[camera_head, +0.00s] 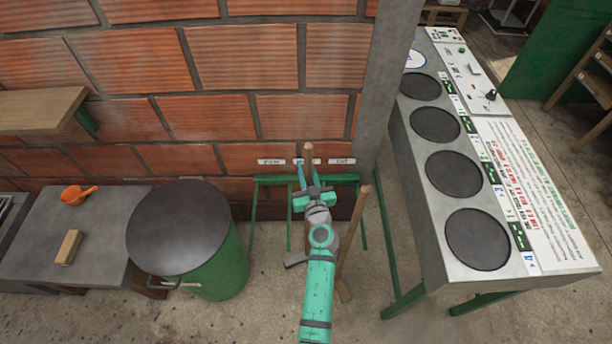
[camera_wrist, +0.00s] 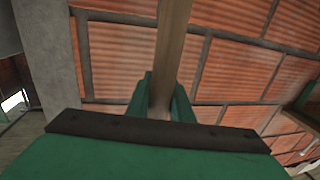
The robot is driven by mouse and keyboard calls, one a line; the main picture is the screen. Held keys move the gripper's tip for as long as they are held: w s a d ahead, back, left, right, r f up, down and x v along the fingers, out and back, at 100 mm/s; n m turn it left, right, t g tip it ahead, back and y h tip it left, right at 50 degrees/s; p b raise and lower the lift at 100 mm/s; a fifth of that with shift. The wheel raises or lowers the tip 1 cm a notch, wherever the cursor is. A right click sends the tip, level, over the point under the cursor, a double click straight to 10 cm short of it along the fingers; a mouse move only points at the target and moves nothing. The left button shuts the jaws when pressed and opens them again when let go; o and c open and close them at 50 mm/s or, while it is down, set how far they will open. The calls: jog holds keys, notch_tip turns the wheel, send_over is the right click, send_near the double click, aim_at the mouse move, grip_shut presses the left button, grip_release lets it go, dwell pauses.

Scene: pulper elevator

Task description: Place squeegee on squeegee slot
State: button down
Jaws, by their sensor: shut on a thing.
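My gripper (camera_head: 309,180) is shut on a wooden handle, taken as the squeegee (camera_head: 308,153), which stands roughly upright at the green rack. In the wrist view, the green fingers (camera_wrist: 160,97) close around both sides of the squeegee handle (camera_wrist: 171,40). A dark grey flat head (camera_head: 295,260) shows low, left of my arm; my arm hides its link to the handle. The green rack (camera_head: 342,178) runs along the brick wall under several small white labels (camera_head: 342,161), too small to read surely. My gripper hides the rack's middle, so I cannot tell whether the handle sits in a slot.
A second wooden-handled tool (camera_head: 357,222) leans at the rack's right side, close to my arm. A green barrel with a dark lid (camera_head: 180,225) stands left. A metal counter with round plates (camera_head: 437,195) stands right, beyond a grey pillar (camera_head: 385,85).

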jog(key=shift+w+f, duration=0.15)
jog(key=shift+f, duration=1.6)
jog(key=c, duration=1.6)
grip_release()
jog(key=shift+f, duration=0.2)
jog(key=shift+o, duration=0.2)
jog(key=shift+r, duration=0.1)
